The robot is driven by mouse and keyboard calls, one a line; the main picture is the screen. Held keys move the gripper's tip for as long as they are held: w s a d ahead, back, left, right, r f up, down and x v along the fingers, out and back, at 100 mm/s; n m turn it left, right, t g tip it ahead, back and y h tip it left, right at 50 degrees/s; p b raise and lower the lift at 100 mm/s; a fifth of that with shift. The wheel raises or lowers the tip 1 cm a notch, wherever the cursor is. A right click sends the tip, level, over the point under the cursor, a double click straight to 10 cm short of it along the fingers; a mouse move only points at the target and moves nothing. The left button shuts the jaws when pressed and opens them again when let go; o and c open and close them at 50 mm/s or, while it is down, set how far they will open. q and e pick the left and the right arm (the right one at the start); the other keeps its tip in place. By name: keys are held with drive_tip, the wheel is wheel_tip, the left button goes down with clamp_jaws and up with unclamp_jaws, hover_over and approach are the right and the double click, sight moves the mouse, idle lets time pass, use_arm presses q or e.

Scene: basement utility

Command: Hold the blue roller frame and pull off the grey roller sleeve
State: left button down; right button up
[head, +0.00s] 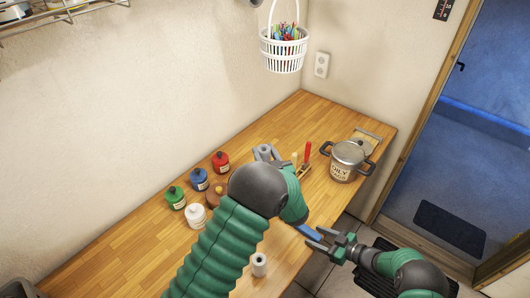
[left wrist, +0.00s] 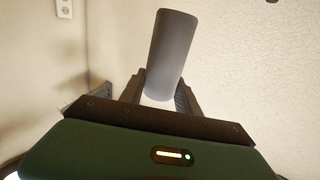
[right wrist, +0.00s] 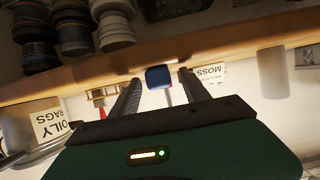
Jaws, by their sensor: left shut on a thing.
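My left gripper (left wrist: 160,92) is shut on a grey roller sleeve (left wrist: 171,50), which stands up tilted between its fingers in the left wrist view. In the head view the grey sleeve (head: 263,149) shows just beyond my left wrist. The blue roller frame's handle (head: 308,232) lies by the table's front edge, and my left arm hides what is beside it. My right gripper (head: 334,245) is open at the handle's end. In the right wrist view the blue end (right wrist: 158,77) is between the parted fingertips. I cannot tell whether sleeve and frame are joined.
A pot labelled oily rags (head: 347,161) stands at the right. A pale cylinder (head: 259,265) stands near the front edge. A white basket (head: 284,52) hangs above.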

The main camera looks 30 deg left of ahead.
drive_tip(key=v, duration=1.2)
drive_tip(key=shift+d+f, duration=0.1)
drive_tip(key=shift+f, duration=0.05)
